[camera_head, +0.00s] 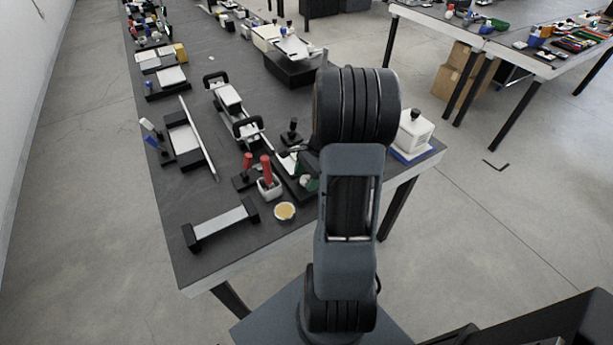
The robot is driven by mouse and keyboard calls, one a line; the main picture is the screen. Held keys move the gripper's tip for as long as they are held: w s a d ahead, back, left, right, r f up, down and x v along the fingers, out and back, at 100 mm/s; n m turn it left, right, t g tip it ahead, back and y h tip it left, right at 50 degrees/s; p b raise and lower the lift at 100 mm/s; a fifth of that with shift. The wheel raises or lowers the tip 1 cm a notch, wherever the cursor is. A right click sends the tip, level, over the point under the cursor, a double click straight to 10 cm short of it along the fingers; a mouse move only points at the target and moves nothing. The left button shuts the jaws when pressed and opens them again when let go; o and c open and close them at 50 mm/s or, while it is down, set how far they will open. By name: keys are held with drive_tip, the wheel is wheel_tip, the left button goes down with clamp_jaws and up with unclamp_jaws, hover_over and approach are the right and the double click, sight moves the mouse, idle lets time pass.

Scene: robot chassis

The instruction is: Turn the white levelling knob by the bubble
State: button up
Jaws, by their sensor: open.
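My arm stands in front of the bench and covers part of it. My gripper is not clearly seen; the arm's upper joint and link hide that area. Just left of the arm is a dark and green device (312,184) with small white parts, partly hidden. I cannot tell whether one of these is the levelling knob. A round yellowish disc with a pale rim (285,211) lies near the bench's front edge; I cannot tell whether it is the bubble.
The dark bench (180,215) holds red-handled tools (266,168) in a white holder, a grey bar with black ends (222,224), a long black-handled device (229,97) and a white container (415,132) at the right. The front left bench corner is mostly clear.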

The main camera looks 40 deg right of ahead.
drive_tip(key=shift+c, duration=0.2)
drive_tip(key=c, duration=0.9)
drive_tip(key=n+g+p, duration=0.1)
drive_tip(key=n, duration=0.2)
drive_tip(key=shift+r, duration=0.1)
drive_tip(key=n+g+p, duration=0.1)
drive_tip(key=n, duration=0.3)
drive_tip(key=shift+w+n+g, duration=0.1)
drive_tip(key=shift+n+g, duration=0.2)
drive_tip(key=shift+g, duration=0.1)
drive_tip(key=n, duration=0.2)
drive_tip(key=n+g+h+p, duration=0.1)
drive_tip(key=n, duration=0.1)
drive_tip(key=shift+h, duration=0.3)
drive_tip(key=shift+w+a+n+g+h+p, duration=0.1)
drive_tip(key=shift+n+g+h+p, duration=0.35)
drive_tip(key=shift+n, duration=1.55)
drive_tip(key=shift+h, duration=0.25)
